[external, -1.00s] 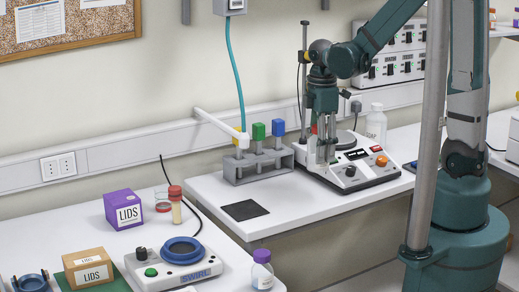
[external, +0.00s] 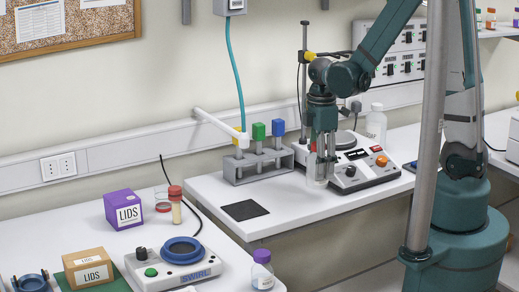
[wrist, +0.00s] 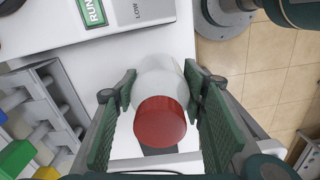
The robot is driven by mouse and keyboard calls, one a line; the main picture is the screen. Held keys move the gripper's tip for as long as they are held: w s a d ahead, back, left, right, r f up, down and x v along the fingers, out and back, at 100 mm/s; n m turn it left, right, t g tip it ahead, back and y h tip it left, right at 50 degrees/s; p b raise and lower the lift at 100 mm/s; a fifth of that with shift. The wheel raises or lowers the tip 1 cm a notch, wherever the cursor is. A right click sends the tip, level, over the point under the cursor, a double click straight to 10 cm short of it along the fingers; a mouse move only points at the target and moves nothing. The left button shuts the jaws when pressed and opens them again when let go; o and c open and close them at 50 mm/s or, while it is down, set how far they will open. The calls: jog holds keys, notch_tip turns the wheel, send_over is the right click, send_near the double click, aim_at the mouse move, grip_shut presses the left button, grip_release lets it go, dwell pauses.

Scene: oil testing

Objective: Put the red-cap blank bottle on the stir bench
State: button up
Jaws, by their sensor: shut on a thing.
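The red-cap bottle has a clear, pale body (external: 317,178) and a red cap, which faces the camera in the wrist view (wrist: 160,120). My gripper (external: 321,158) is shut on the bottle, with a green finger pad on each side of it in the wrist view. The bottle is upright or nearly so, at the left front of the white instrument (external: 362,165) on the right-hand bench (external: 215,187). I cannot tell whether its base touches the bench. The frames do not label which bench is the stir bench.
A grey rack (external: 252,168) with coloured-top pieces stands left of the bottle. A black mat (external: 244,210) lies near the bench's front edge. A white bottle (external: 376,125) stands behind.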

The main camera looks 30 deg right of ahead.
jog(key=shift+f, duration=2.05)
jog(key=shift+f+b, duration=0.15)
jog(key=shift+b, duration=0.2)
jog(key=o, duration=0.9)
jog(key=shift+r, duration=0.25)
jog(key=shift+r+p, duration=0.75)
jog(key=shift+r, duration=5.15)
